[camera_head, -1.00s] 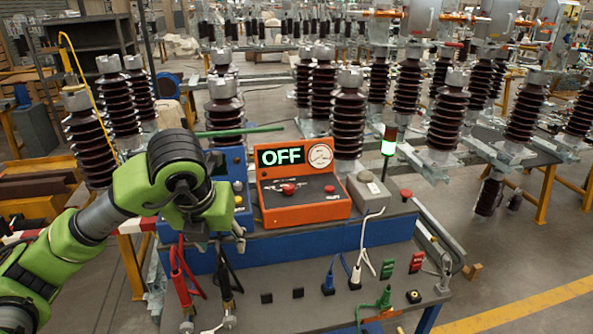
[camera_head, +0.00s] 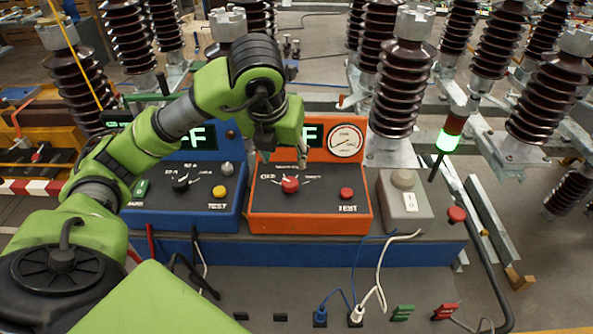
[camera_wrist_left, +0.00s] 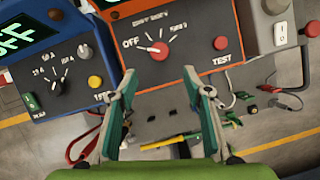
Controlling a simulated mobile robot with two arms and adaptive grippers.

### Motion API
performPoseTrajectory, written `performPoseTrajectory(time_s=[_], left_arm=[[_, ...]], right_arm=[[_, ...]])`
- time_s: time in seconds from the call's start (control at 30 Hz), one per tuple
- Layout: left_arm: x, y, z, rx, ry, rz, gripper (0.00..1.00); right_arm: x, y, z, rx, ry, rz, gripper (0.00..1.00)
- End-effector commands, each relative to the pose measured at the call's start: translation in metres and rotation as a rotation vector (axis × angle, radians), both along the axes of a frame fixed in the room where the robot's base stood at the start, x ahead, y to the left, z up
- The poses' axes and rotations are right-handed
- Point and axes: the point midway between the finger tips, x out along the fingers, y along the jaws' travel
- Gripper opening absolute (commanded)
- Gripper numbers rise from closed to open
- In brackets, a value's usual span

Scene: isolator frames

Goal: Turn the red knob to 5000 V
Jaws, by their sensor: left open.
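The red knob (camera_head: 290,184) sits on the sloped face of the orange tester (camera_head: 310,215), with a printed scale around it. In the left wrist view the red knob (camera_wrist_left: 159,48) is at the top middle, near the OFF mark and voltage labels too small to read surely. My left gripper (camera_wrist_left: 165,85) is open and empty, its two fingers apart below the knob in that view. In the head view my left gripper (camera_head: 302,155) hangs just above and behind the knob, apart from it as far as I can tell. It covers part of the tester's green display. My right gripper is not in view.
A blue tester (camera_head: 185,208) with a black knob and yellow button stands at the left. A red TEST button (camera_head: 346,194) is right of the knob. A grey switch box (camera_head: 405,203) and a red button (camera_head: 457,214) stand further right. Plugs and cables lie in front.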

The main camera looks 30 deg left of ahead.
Motion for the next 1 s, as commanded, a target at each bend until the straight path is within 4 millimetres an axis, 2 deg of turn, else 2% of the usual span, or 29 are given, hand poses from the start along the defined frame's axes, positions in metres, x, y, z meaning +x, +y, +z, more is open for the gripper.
performPoseTrajectory(time_s=[0.13, 0.23, 0.5, 0.6, 0.8, 1.0], left_arm=[[0.006, 0.003, -0.022, -0.002, 0.007, 0.001, 0.45], [0.014, 0.006, -0.041, 0.001, 0.009, 0.002, 0.45], [0.034, 0.012, -0.091, 0.0, 0.006, 0.001, 0.45], [0.04, 0.014, -0.103, 0.0, 0.004, 0.002, 0.45], [0.046, 0.016, -0.117, 0.001, 0.001, 0.0, 0.45], [0.046, 0.016, -0.12, 0.001, 0.0, -0.001, 0.45]], right_arm=[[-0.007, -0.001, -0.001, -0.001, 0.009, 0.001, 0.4], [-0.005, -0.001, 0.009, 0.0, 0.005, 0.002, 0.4], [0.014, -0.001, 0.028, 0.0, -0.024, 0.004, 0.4], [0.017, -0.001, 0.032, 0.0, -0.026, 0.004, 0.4], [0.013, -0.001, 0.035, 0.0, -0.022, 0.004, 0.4], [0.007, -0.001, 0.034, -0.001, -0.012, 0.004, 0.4]])
